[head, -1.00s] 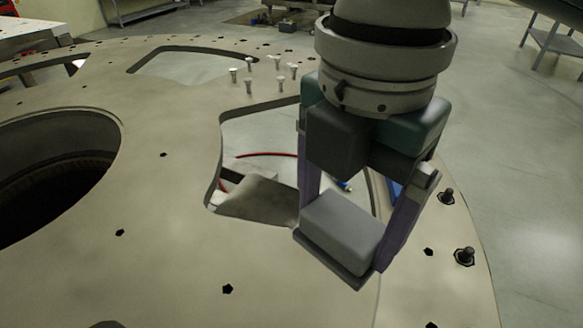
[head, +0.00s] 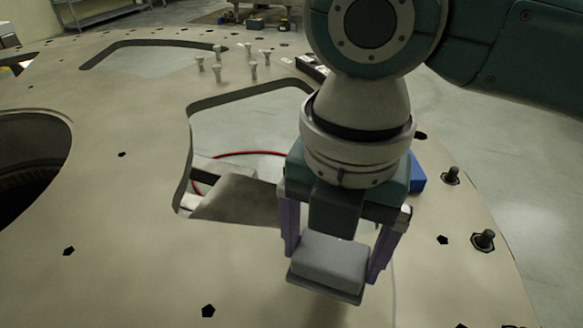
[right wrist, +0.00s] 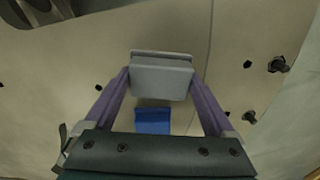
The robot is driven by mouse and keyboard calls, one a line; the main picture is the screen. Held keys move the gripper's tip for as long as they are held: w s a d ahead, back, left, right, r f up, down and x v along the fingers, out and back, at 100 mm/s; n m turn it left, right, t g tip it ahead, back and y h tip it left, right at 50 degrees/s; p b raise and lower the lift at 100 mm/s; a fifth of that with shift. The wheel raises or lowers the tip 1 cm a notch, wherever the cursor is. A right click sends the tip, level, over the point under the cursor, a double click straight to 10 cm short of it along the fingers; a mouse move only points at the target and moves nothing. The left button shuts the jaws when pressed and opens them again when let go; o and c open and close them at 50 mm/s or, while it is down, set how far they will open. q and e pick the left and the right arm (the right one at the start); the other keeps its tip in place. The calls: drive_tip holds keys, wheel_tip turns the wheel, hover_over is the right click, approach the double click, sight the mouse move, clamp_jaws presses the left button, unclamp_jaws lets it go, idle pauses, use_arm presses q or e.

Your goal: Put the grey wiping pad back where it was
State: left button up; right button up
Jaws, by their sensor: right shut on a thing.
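The grey wiping pad (head: 330,262) is a small block with a darker, wider base. My right gripper (head: 328,268) is shut on it, with a purple finger at each side. The pad hangs over the beige turret plate (head: 120,255), near the plate's right part; I cannot tell exactly how high. In the right wrist view the pad (right wrist: 161,77) sits between the fingertips of the right gripper (right wrist: 161,82), above the plate. My left gripper is not in view.
A blue object (head: 417,180) lies right of my gripper, partly hidden; a blue block (right wrist: 152,121) shows in the right wrist view. Bolts (head: 484,241) stand near the plate's right edge. Several pale pegs (head: 252,72) stand farther back. A large cutout (head: 235,135) opens left of my arm.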

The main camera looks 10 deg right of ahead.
sight(327, 273)
wheel_tip(327, 273, down, 4)
drive_tip(key=shift+f+b, duration=0.2)
drive_tip(key=shift+b, duration=0.2)
drive_tip(key=shift+f, duration=0.1)
